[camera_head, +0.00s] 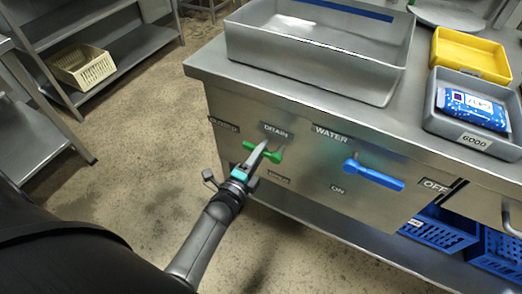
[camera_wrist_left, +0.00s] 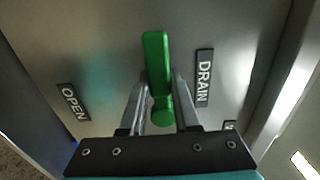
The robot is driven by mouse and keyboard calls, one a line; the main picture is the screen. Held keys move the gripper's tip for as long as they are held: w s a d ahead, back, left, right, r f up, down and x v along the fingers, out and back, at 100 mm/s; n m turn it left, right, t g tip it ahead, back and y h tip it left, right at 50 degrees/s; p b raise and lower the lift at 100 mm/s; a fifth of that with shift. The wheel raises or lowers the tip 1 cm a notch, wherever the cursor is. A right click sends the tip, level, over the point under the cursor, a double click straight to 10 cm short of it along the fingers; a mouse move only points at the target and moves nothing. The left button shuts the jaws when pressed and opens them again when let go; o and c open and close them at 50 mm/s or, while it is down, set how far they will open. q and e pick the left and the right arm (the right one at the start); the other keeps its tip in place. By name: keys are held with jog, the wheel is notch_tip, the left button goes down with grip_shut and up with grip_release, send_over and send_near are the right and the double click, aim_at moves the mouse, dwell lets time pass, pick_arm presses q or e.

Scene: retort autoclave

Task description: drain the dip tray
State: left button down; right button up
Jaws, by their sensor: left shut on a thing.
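The dip tray, a large grey metal basin (camera_head: 318,62), sits on the steel counter. Below it, on the counter's front panel, is a green drain handle (camera_head: 276,156) under a DRAIN label. My left gripper (camera_head: 260,156) is shut on this handle. In the left wrist view the green handle (camera_wrist_left: 156,60) stands between the two fingers (camera_wrist_left: 160,90), its long part parallel to the DRAIN label. An OPEN label (camera_wrist_left: 72,102) is on the other side. My right gripper is not in view. The tray's outlet cannot be seen.
A blue lever (camera_head: 373,175) marked WATER, with ON and OFF labels, is right of the drain handle. A yellow bin (camera_head: 470,55) and a grey GOOD bin (camera_head: 440,120) holding a blue pouch (camera_head: 472,106) stand on the counter. Blue crates (camera_head: 440,232) are below.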

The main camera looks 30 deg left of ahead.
pick_arm(q)
jog(key=c, duration=0.6)
grip_release()
jog(key=shift+c, duration=0.2)
jog(key=shift+s, duration=0.3)
jog(key=s+p, duration=0.3)
jog(key=s, duration=1.1)
jog(key=shift+s+a, duration=0.25)
jog(key=shift+s, duration=0.1)
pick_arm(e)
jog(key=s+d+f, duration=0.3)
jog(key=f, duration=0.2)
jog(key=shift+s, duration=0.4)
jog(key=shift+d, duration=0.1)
